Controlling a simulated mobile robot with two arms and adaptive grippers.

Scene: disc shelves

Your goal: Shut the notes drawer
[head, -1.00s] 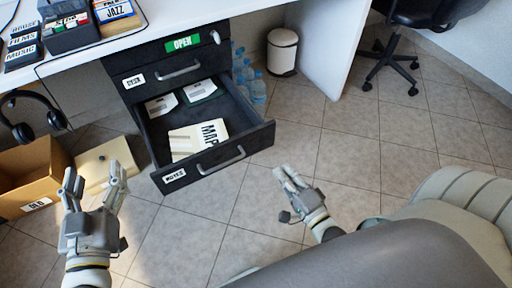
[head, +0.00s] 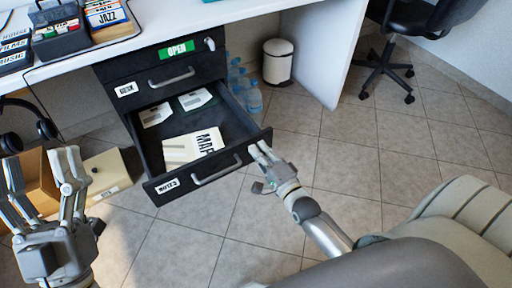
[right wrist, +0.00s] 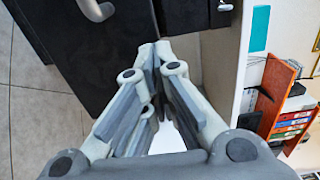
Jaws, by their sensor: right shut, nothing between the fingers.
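The notes drawer (head: 240,158) is the lower black drawer, pulled well out, with a NOTES label and a grey bar handle (head: 217,170) on its front. Inside lie a cream MAP packet (head: 192,147) and two smaller white cards. My right gripper (head: 261,150) is shut and empty at the right end of the drawer front; I cannot tell whether it touches. In the right wrist view its closed fingertips (right wrist: 154,55) are beside the dark drawer unit. My left gripper (head: 42,165) is open and empty at the left, apart from the drawer.
The DESK drawer (head: 145,83) above is closed, below a green OPEN label. Bottles (head: 246,88) and a white bin (head: 278,61) stand right of the cabinet. A cardboard box (head: 38,180) and beige box (head: 106,174) are at left.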

